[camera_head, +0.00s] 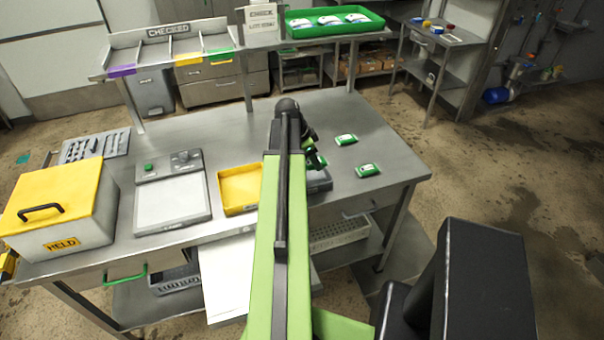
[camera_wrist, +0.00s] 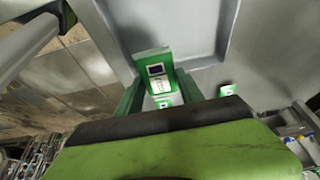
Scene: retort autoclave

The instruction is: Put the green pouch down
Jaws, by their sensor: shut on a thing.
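My gripper (camera_head: 314,157) is over the right part of the steel table, at the far end of my arm. It is shut on a green pouch, which shows between the two green fingers in the wrist view (camera_wrist: 156,68). The pouch has a white label with a dark square. In the head view the wrist hides most of it. Two other green pouches lie on the table to the right, one farther back (camera_head: 346,140) and one nearer (camera_head: 367,169). A grey tray (camera_head: 320,184) is partly hidden behind my arm, close to the gripper. I cannot tell the height of the held pouch.
Left of my arm are a yellow tray (camera_head: 238,209), a scale (camera_head: 172,203) and a yellow-lidded HELD box (camera_head: 62,240). A raised shelf behind carries CHECKED bins (camera_head: 170,58) and a green tray (camera_head: 335,31) with white pouches. Bare table (camera_head: 385,150) shows around the right-hand pouches.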

